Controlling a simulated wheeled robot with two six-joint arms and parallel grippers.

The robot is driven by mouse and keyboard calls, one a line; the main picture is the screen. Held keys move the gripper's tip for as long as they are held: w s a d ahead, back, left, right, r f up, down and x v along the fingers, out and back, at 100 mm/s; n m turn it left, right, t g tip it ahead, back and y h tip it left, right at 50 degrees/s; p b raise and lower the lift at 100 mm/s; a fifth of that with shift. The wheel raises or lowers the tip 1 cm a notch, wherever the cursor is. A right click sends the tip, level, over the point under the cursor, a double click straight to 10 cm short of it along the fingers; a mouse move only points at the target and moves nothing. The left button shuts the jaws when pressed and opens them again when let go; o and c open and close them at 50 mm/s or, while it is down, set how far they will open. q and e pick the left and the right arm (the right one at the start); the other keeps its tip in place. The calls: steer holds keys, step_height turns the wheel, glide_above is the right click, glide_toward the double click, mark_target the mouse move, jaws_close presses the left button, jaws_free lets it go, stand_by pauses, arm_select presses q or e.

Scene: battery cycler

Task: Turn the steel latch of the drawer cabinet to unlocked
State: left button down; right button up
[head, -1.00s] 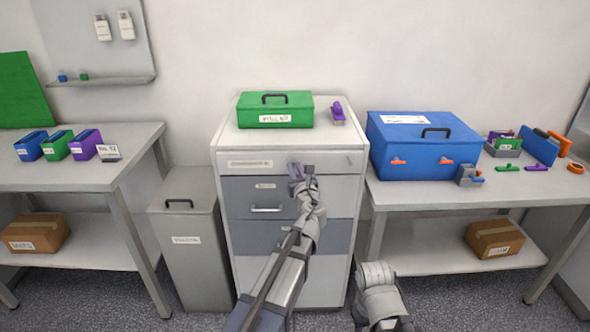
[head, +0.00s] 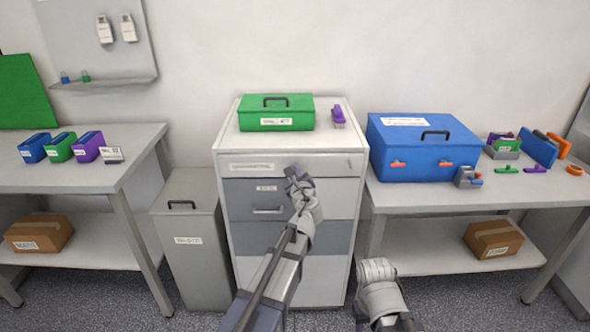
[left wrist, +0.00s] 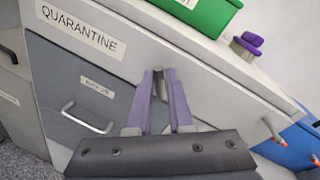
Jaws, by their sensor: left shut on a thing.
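The drawer cabinet (head: 335,168) stands in the middle of the head view, its drawers closed. My left gripper (head: 291,172) is at its pale top front panel; the purple-lined fingers also show in the left wrist view (left wrist: 160,92). They are shut on a small grey piece, the steel latch (left wrist: 158,84), which sits between the fingertips against the panel. The fingers hide most of the latch, so its exact angle is hard to tell. In the head view it is hidden behind the gripper.
A green box (head: 276,112) and a purple-handled item (head: 338,115) stand on the cabinet. A handled drawer (head: 240,200) lies below the latch. A grey bin (head: 190,240) stands left; a blue box (head: 415,155) sits on the right table.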

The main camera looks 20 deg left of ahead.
arm_select(q)
steer(key=shift+s+a+f+n+h+p, duration=0.15)
steer(key=shift+n+h, duration=0.3)
steer(key=shift+n, duration=1.15)
steer(key=shift+s+a+f+n+h+p, duration=0.1)
steer(key=shift+a+f+n+h+p, duration=0.3)
steer(key=shift+n, duration=1.2)
steer(key=shift+s+a+r+n+h+b, duration=0.1)
steer(key=shift+n+h, duration=0.45)
steer(key=shift+n, duration=1.05)
steer(key=shift+w+d, duration=0.1)
steer(key=c, duration=0.9)
jaws_free()
steer(key=shift+w, duration=0.1)
steer(key=shift+o, duration=0.2)
